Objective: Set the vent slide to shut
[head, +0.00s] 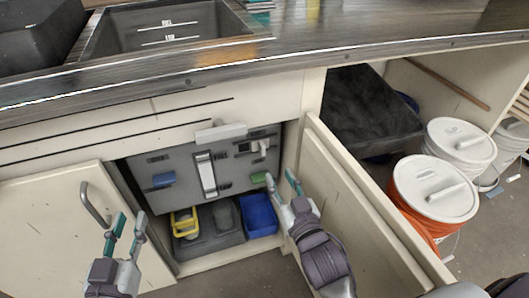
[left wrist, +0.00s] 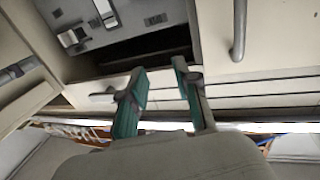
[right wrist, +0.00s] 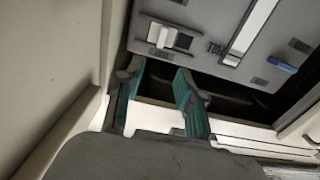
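A grey panel (head: 181,182) inside the open cabinet carries several small controls. A pale knob (head: 259,146) sits on a short horizontal rail at its upper right; it also shows in the right wrist view (right wrist: 164,37). A blue knob (head: 163,180) is at the left, a white upright strip (head: 207,174) in the middle. I cannot tell which control is the vent slide, nor read its labels. My right gripper (head: 281,178) is open and empty, just in front of the panel's lower right. My left gripper (head: 127,224) is open and empty, left of the opening.
The left door (head: 45,215) with its bar handle (head: 95,205) and the right door (head: 370,215) flank the opening. A pale block (head: 221,132) juts from the top rail. A yellow caddy (head: 185,222) and blue bin (head: 260,215) sit below. Buckets (head: 435,187) stand right.

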